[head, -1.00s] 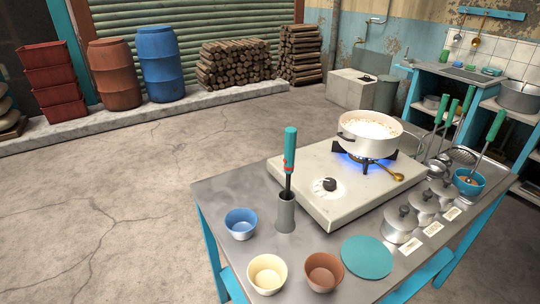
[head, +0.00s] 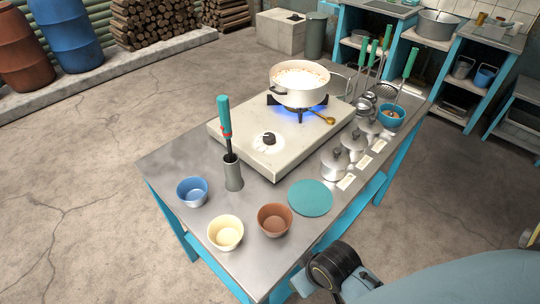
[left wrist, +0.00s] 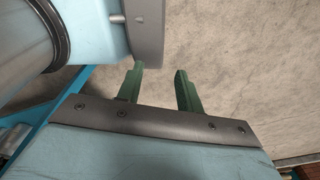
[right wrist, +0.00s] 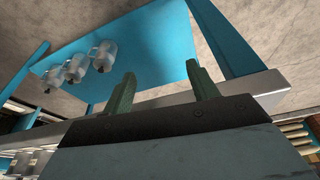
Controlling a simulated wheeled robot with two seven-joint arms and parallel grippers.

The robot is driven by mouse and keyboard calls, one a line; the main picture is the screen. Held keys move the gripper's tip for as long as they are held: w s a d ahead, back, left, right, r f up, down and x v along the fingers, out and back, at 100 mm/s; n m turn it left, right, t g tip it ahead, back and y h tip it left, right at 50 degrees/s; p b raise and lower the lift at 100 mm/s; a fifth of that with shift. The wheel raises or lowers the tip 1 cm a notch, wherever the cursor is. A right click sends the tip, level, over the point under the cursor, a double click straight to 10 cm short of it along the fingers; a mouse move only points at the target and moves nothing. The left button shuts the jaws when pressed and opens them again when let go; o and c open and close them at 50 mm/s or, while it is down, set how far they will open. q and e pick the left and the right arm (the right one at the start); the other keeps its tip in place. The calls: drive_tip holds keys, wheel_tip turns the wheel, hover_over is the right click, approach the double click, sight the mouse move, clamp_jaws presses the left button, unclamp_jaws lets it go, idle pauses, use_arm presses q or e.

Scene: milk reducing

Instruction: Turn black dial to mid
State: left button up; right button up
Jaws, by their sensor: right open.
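A blue flame (head: 297,107) burns under a white pot (head: 300,83) of pale liquid. My right arm shows at the lower right of the head view, and its gripper is outside that view. In the right wrist view my right gripper (right wrist: 160,90) is open and empty, below the table's level. In the left wrist view my left gripper (left wrist: 160,85) is open and empty over the floor. Neither gripper is near the dial.
A grey holder (head: 233,174) with a teal-handled tool (head: 225,118) stands left of the dial. Blue (head: 192,191), cream (head: 225,232) and brown (head: 274,219) bowls and a teal disc (head: 310,198) lie in front. Lidded metal jars (head: 335,163) line the right side.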

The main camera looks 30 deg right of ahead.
wheel_tip(320, 180, up, 12)
drive_tip(key=w+a+p, duration=0.1)
drive_tip(key=a+p, duration=0.1)
drive_tip(key=shift+n+t+y, duration=0.4)
drive_tip(key=shift+t+y, duration=0.1)
drive_tip(key=shift+y, duration=0.3)
drive_tip(key=w+a, duration=0.1)
drive_tip(key=w, duration=0.3)
drive_tip(key=w+a, duration=0.1)
drive_tip(key=w, duration=0.1)
drive_tip(key=shift+a+b, duration=0.3)
drive_tip(key=w+a, duration=0.1)
drive_tip(key=w, duration=0.6)
drive_tip(key=m+h, duration=0.3)
drive_tip(key=m, duration=0.2)
approach(269, 136)
use_arm(q)
drive_tip(key=shift+s+d+f+b, duration=0.1)
drive_tip(key=shift+d+f+b, duration=0.3)
drive_tip(key=shift+b, duration=0.8)
use_arm(e)
drive_tip(key=x, duration=0.8)
drive_tip(key=shift+s+f, duration=0.1)
drive_tip(key=shift+f, duration=0.05)
